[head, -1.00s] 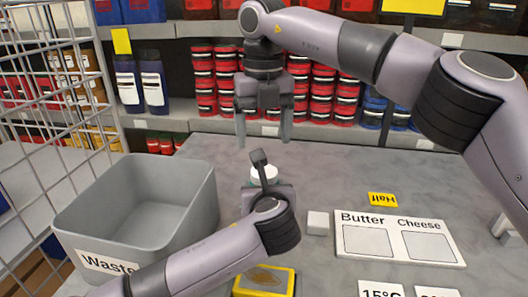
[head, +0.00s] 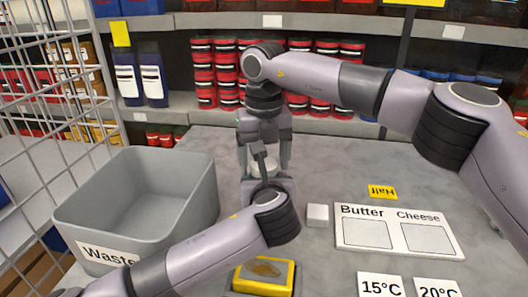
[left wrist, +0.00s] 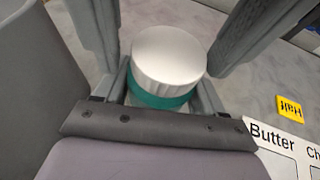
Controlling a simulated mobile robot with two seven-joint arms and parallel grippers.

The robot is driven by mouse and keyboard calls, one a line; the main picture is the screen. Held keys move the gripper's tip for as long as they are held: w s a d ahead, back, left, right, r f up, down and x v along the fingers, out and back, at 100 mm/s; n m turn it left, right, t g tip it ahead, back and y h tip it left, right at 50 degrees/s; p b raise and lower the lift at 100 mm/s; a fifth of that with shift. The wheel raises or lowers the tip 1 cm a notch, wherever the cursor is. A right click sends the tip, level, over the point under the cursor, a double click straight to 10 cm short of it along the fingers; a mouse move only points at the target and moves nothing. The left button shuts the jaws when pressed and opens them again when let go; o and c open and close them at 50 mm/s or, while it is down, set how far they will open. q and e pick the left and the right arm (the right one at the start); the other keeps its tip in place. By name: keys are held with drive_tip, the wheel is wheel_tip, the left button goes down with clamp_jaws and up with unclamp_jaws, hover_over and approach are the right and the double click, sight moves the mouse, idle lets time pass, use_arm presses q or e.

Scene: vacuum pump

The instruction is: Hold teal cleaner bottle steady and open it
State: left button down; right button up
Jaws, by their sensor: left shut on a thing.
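In the head view the cap (head: 262,168) shows partly behind my left gripper, and most of the body is hidden. My left gripper (left wrist: 163,92) is shut on the bottle below the cap, one finger on each side. The bottle looks upright. My right gripper (head: 265,158) points down from above, open, its fingers spread on either side of the cap. In the left wrist view they appear apart from it.
A grey waste bin (head: 190,197) stands left of the bottle. To the right are a small white block (head: 317,215), a Butter and Cheese board (head: 398,215) and a yellow Half tag (head: 382,191). A yellow-framed item (head: 265,277) lies in front. Stocked shelves stand behind.

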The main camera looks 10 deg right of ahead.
drive_tip(key=c, duration=1.1)
drive_tip(key=n, duration=1.3)
drive_tip(key=shift+r, duration=0.1)
drive_tip(key=shift+r, duration=0.15)
drive_tip(key=shift+r, duration=0.95)
drive_tip(key=shift+r, duration=0.1)
